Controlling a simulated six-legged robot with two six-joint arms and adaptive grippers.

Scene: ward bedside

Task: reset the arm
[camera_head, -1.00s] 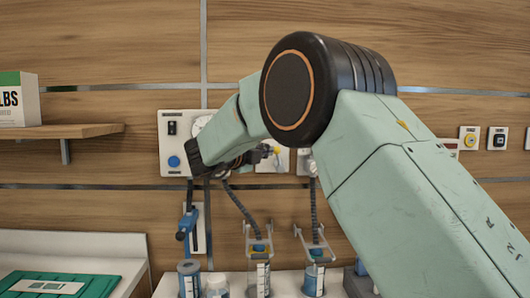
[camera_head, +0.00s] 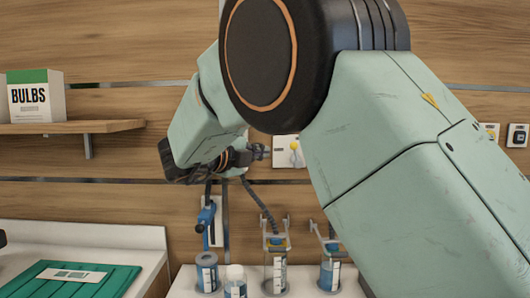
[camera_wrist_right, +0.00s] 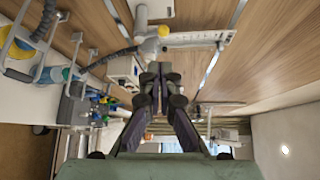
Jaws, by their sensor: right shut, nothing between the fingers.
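My right arm fills the right and middle of the head view. Its gripper (camera_head: 258,152) is small there, in front of the wood wall and beside a white wall plate (camera_head: 284,152). In the right wrist view the right gripper (camera_wrist_right: 160,72) has its fingertips together with nothing between them. It is apart from the things around it. My left gripper is not clearly in view.
Bottles with hoses (camera_head: 276,268) stand on a white counter below the arm. A box marked BULBS (camera_head: 36,98) sits on a wooden shelf (camera_head: 75,127) at left. A green folder (camera_head: 108,279) lies on the left counter.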

